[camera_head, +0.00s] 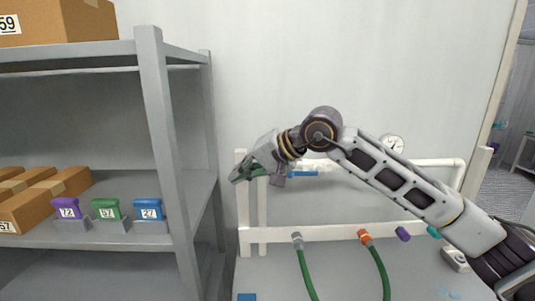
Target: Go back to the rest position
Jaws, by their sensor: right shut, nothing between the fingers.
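My right arm comes in from the lower right and reaches across the middle of the head view. Its right gripper (242,175) is shut and empty, with its fingertips pointing left and down. It is in front of the white pipe frame near the frame's upper left corner, right of the shelf. Whether it touches the green and blue parts close behind it is hard to tell. My left gripper is not in view.
A grey shelf (165,130) at the left holds cardboard boxes (40,195) and purple (68,208), green (107,208) and blue (148,208) labelled blocks. The white pipe frame (300,234) carries a gauge (392,144) and green hoses (306,275). A doorway opens at the far right.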

